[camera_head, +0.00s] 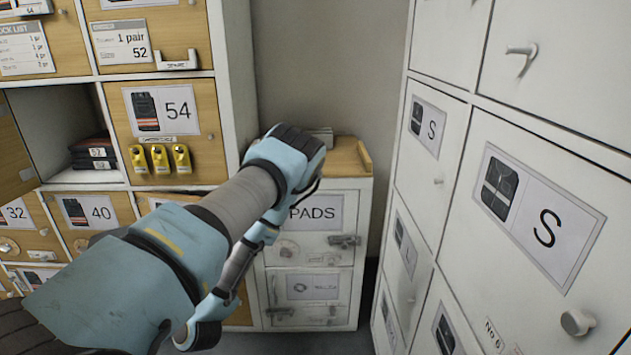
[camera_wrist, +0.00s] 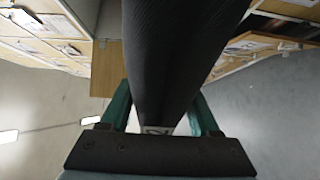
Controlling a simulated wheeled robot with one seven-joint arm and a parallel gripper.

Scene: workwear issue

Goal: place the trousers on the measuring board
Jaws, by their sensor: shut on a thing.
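The trousers (camera_wrist: 165,55) appear as a dark, ribbed folded cloth that fills the middle of the wrist view. My gripper (camera_wrist: 161,112) is shut on them, with a green finger on each side of the cloth. In the head view my arm reaches forward to the small PADS cabinet, and its wrist hides the gripper and the trousers.
The low PADS cabinet (camera_head: 320,247) has a wooden top (camera_head: 350,157) with a raised edge. An open compartment (camera_head: 52,122) at left holds dark folded garments (camera_head: 92,151). Tall white lockers (camera_head: 470,150) with knobs close off the right.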

